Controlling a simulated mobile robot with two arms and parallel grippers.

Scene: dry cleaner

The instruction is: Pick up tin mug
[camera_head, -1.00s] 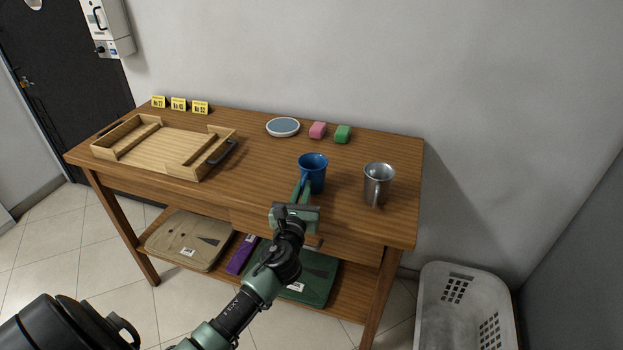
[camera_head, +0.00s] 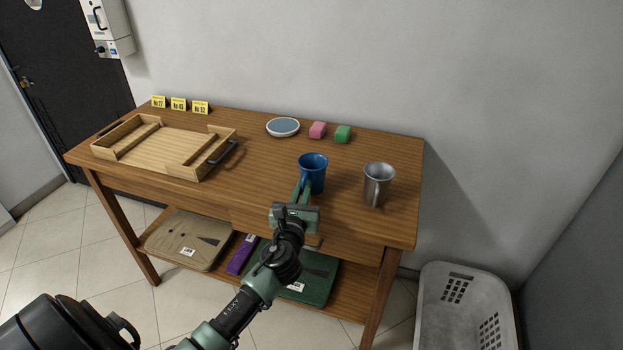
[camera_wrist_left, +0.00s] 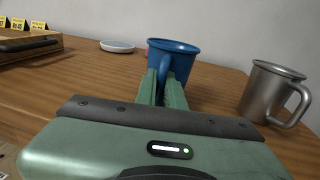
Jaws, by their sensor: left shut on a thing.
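A blue mug (camera_head: 313,175) stands upright near the front of the wooden table, right of its middle. My left gripper (camera_head: 304,190) reaches it from the front and is shut on its handle. In the left wrist view the green fingers (camera_wrist_left: 166,88) are on either side of the handle of the blue mug (camera_wrist_left: 175,58), and partly hide its lower body. A bare metal, tin-looking mug (camera_head: 378,184) stands upright to the right, apart from the gripper. In the left wrist view this metal mug (camera_wrist_left: 268,92) shows its handle on the right. My right gripper is not in view.
A wooden tray (camera_head: 160,150) lies on the left of the table (camera_head: 255,175). Behind the mugs are a round dish (camera_head: 283,127), a pink block (camera_head: 318,130) and a green block (camera_head: 343,134). Yellow number cards (camera_head: 179,104) stand at the back left. A basket (camera_head: 465,310) is at right.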

